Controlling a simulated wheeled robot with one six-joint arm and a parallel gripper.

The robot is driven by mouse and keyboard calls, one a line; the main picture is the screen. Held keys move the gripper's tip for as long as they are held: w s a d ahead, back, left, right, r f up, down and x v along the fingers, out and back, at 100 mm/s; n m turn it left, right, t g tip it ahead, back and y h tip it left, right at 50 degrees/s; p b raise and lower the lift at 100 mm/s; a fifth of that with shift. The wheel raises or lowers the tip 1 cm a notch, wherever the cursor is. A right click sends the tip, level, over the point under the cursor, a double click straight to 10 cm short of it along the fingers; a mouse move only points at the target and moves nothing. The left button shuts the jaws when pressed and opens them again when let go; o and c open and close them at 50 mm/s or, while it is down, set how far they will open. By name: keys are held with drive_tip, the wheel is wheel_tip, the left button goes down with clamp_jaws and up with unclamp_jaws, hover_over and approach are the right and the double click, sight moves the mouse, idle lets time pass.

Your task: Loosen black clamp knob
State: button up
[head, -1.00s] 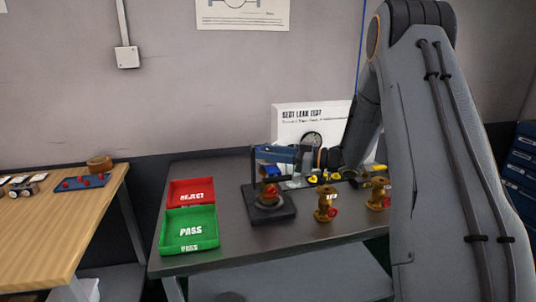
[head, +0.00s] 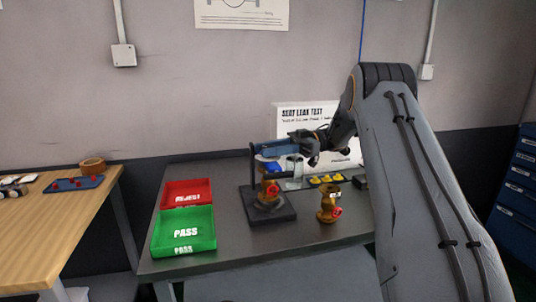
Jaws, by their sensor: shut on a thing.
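A clamp stand (head: 271,216) with a dark square base and a blue top arm (head: 274,149) stands mid-bench in the head view. A brass valve (head: 268,188) with a red handwheel sits upright on its base, under the blue arm. My gripper (head: 298,147) is at the right end of the blue arm, level with it. It is shut at the clamp, on what appears to be the black clamp knob. The knob is too small and dark to make out apart from my fingers. A second brass valve (head: 329,204) with a red handwheel stands on the bench to the right.
A red REJECT tray (head: 187,193) and a green PASS tray (head: 184,233) lie left of the stand. Yellow parts (head: 326,179) and a white SEAT LEAK TEST board (head: 300,117) are behind. My arm covers the bench's right end. A wooden table (head: 70,210) stands left.

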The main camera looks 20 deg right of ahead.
drive_tip(key=shift+r+g, duration=0.1)
drive_tip(key=shift+g, duration=0.2)
drive_tip(key=o, duration=1.1)
drive_tip(key=shift+a, duration=0.1)
drive_tip(key=shift+c, duration=0.2)
wheel_tip(320, 180, up, 3)
drive_tip(key=p, duration=0.4)
drive_tip(key=shift+r, duration=0.2)
wheel_tip(320, 180, up, 6)
drive_tip(key=p, duration=0.9)
drive_tip(key=shift+r, duration=0.25)
